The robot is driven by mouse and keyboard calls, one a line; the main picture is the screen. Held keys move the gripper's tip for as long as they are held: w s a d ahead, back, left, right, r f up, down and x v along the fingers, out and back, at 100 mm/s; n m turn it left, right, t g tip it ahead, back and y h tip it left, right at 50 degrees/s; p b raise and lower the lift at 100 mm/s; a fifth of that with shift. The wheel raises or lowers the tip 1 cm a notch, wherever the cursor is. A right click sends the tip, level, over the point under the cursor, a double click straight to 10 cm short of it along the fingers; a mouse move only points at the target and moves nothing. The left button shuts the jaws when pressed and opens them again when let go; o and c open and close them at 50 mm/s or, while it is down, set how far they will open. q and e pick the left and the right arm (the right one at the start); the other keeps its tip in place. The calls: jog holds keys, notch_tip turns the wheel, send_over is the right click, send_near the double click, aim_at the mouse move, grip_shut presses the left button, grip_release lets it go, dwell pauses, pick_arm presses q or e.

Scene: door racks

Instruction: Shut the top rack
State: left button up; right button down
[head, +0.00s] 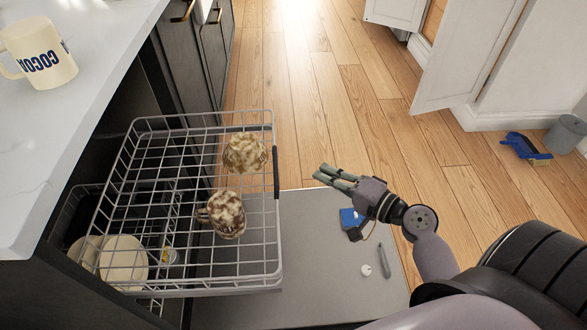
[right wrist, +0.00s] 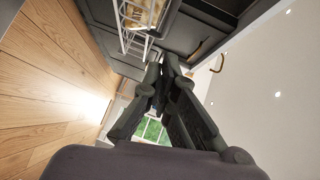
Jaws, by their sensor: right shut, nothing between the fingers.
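The top rack (head: 277,245) is a white wire basket, pulled out from the dishwasher below the counter. A dark handle (head: 276,172) sits on its front edge. Two brown-and-cream patterned cups, one farther (head: 244,153) and one nearer (head: 227,214), lie in it. My right gripper (head: 326,176) is shut and empty, to the right of the handle and apart from it. In the right wrist view, its fingers (right wrist: 160,72) are together, with part of the rack (right wrist: 135,42) beyond them. My left gripper is not in view.
The open dishwasher door (head: 320,270) lies flat below the rack, with a blue item (head: 350,218) on it. A lower rack with pale plates (head: 123,262) shows underneath. A cocoa mug (head: 40,52) stands on the counter (head: 95,60). Wooden floor (head: 320,100) is clear beyond.

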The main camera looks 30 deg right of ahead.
aim_at(277, 162)
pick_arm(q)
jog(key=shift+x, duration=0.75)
pick_arm(e)
jog(key=w+a+f, duration=0.1)
jog(key=w+a, duration=0.4)
jog(key=shift+w+a+f, duration=0.2)
jog(key=shift+w+f, duration=0.05)
jog(key=shift+w, duration=0.1)
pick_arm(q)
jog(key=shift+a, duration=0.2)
